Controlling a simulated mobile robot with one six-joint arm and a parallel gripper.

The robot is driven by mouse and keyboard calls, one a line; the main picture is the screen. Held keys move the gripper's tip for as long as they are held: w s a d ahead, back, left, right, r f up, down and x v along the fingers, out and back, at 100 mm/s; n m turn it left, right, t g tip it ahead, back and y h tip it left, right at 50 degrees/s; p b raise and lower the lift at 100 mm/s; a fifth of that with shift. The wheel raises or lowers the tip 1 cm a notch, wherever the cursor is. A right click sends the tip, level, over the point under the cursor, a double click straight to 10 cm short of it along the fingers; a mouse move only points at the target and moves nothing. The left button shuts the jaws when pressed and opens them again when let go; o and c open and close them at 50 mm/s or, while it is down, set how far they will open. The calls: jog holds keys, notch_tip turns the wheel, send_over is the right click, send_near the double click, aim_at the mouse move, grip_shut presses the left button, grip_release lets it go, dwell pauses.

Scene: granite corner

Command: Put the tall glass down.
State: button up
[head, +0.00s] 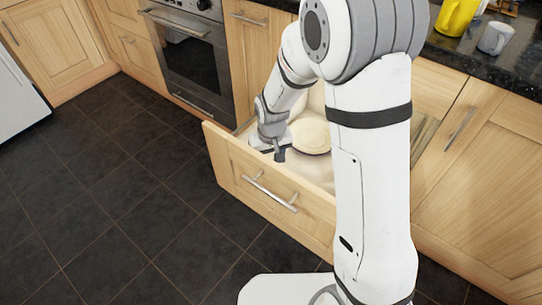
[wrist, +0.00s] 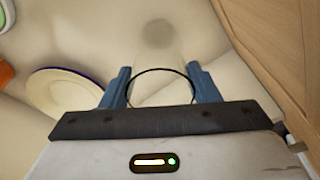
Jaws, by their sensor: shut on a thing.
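The tall glass (wrist: 160,88) is clear, and its dark round rim shows between the two blue fingers in the wrist view. My gripper (wrist: 159,70) is shut on it, one finger on each side. In the head view my gripper (head: 280,153) is inside the open drawer (head: 262,187), near its front left. I cannot make out the glass in the head view. A dim round grey patch shows beyond the rim in the wrist view; I cannot tell whether it is the glass's base or a shadow, nor whether the glass touches the drawer floor.
A pale plate with a dark rim (head: 311,137) lies in the drawer; it is left of the glass in the wrist view (wrist: 62,92). An orange thing (wrist: 5,72) shows at the left edge. A yellow jug (head: 457,17) and grey mug (head: 495,38) stand on the dark counter.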

jog(key=o, duration=1.4)
jog(key=shift+o, duration=0.2)
notch_tip(320, 180, up, 12)
jog(key=s+p, duration=0.1)
jog(key=p, duration=0.3)
jog(key=s+d+r+m, duration=0.1)
jog(key=s+d+r, duration=0.3)
jog(key=s+d, duration=0.3)
jog(key=s+d+r+m, duration=0.2)
jog(key=s+d+r, duration=0.2)
jog(key=s+d, duration=0.4)
jog(key=s, duration=0.2)
jog(key=shift+s+m, duration=0.3)
jog(key=shift+s, duration=0.05)
jog(key=shift+d, duration=0.1)
